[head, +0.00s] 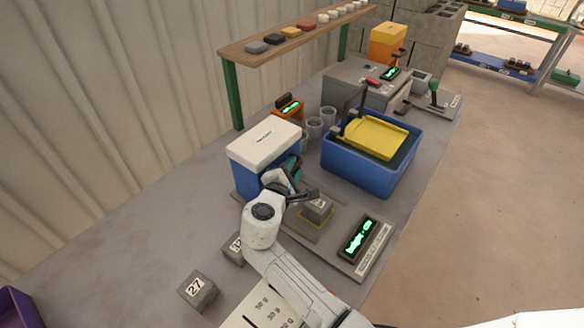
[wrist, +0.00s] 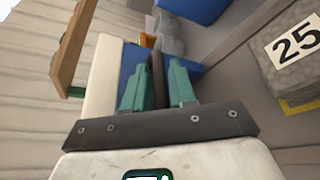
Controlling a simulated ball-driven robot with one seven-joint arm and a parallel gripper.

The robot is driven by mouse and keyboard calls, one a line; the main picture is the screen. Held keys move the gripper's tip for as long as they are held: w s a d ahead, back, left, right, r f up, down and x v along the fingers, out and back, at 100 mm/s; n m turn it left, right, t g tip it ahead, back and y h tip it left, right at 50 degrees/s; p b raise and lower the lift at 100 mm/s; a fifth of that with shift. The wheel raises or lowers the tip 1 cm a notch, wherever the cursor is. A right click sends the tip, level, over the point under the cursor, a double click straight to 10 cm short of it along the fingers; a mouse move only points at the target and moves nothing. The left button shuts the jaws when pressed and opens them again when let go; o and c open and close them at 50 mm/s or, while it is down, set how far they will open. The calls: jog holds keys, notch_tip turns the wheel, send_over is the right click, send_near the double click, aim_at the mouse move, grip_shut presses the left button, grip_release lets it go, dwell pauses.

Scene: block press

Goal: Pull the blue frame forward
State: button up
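A blue frame (head: 251,172) with a thick white top (head: 265,138) stands on the bench, left of the middle in the head view. Its blue face also shows behind my fingers in the wrist view (wrist: 190,57). My gripper (head: 291,166) has teal fingers and is at the frame's right side. In the wrist view my fingers (wrist: 158,70) are apart, on either side of a dark upright bar (wrist: 157,68) in front of the blue face. I cannot tell whether they press on the bar. My wrist hides part of the frame's lower front.
A grey block marked 25 (wrist: 296,45) sits on a plate right of my gripper, near a height readout (head: 359,238). A blue tub (head: 365,182) with a yellow tray (head: 376,138) stands behind. Grey block 27 (head: 198,291) is at front left.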

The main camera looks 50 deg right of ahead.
jog(key=shift+c, duration=0.3)
grip_shut()
jog(key=shift+f, duration=0.1)
